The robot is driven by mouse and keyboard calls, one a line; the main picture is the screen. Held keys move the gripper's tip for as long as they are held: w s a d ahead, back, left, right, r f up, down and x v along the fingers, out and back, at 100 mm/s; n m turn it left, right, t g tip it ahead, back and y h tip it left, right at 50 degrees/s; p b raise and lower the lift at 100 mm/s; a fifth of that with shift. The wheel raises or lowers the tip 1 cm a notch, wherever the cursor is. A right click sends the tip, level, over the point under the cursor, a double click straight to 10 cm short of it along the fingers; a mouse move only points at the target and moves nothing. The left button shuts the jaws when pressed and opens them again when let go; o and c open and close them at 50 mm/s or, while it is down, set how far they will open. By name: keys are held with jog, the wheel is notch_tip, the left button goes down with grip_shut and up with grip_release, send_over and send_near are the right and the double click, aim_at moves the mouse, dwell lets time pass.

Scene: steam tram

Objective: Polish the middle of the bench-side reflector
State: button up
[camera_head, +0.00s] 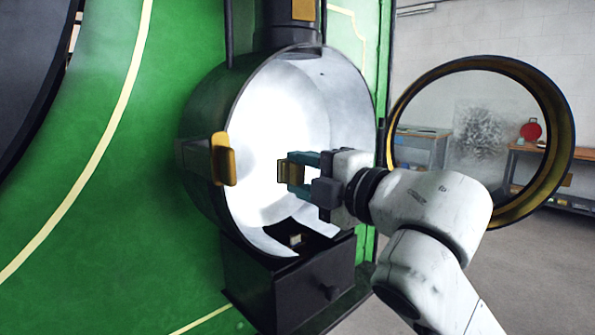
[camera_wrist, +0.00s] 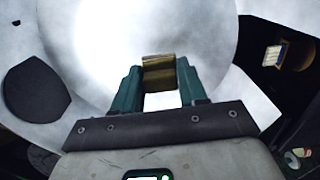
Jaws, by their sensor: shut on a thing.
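The reflector (camera_head: 255,150) is a bright, pale dish inside a round black lamp housing (camera_head: 205,110) on the green tram side. Its middle is washed out by glare, so I cannot tell its surface state. My gripper (camera_head: 300,173) is at the dish's open front and shut on a small yellow-brown block (camera_head: 284,172). In the wrist view the block (camera_wrist: 158,73) sits between the teal fingertips, with the pale reflector (camera_wrist: 205,35) behind it. I cannot tell whether the block touches the reflector.
The lamp's glass door (camera_head: 560,130), with a brass-and-black rim, stands open at right and shows a hazy patch (camera_head: 480,130). A brass catch (camera_head: 224,159) sticks out at the housing's left. A black box (camera_head: 300,295) is below. Benches (camera_head: 525,150) stand behind.

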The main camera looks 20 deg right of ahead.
jog(key=shift+s+d, duration=0.1)
jog(key=shift+v, duration=1.35)
